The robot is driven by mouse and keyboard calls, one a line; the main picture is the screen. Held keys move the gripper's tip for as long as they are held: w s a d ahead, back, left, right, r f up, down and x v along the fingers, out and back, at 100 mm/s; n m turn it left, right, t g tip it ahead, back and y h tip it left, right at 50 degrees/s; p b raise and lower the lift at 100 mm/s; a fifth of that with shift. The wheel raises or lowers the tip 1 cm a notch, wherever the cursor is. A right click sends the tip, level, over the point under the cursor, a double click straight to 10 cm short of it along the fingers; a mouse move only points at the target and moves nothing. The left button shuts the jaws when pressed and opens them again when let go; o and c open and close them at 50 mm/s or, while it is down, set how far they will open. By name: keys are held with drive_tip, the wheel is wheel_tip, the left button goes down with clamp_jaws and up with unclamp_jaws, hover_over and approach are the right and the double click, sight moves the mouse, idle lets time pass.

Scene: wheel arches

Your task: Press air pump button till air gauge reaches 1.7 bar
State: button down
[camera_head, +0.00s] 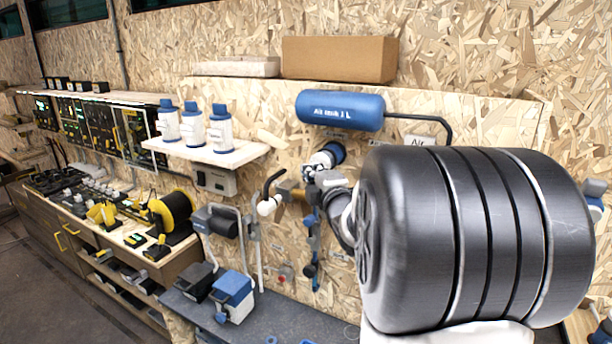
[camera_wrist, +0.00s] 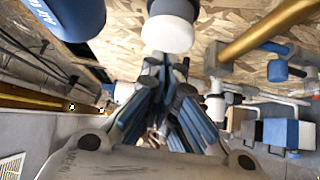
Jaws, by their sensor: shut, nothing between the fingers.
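The blue air tank (camera_head: 340,111) is mounted on the chipboard wall, and its lower part shows at the top left of the wrist view (camera_wrist: 68,15). Below it in the head view is a round white and blue fitting (camera_head: 324,158). A white round-ended part (camera_wrist: 168,33) shows just ahead of my fingertips in the wrist view; contact cannot be judged. My gripper (camera_wrist: 166,66) is shut and empty, in front of the wall fittings. I cannot identify the pump button for sure, and no gauge reading is legible.
My own dark arm link covers the right of the head view. A brass pipe (camera_wrist: 265,30) lies right of my fingers. A shelf with white and blue bottles (camera_head: 194,130) and a bench with a blue and white box (camera_head: 234,296) are at left.

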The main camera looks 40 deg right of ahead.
drive_tip(key=shift+d, duration=0.15)
drive_tip(key=shift+a+b, duration=0.2)
drive_tip(key=shift+b, duration=1.35)
drive_tip(key=shift+s+b, duration=0.1)
drive_tip(key=shift+b, duration=0.35)
drive_tip(key=shift+d, duration=0.15)
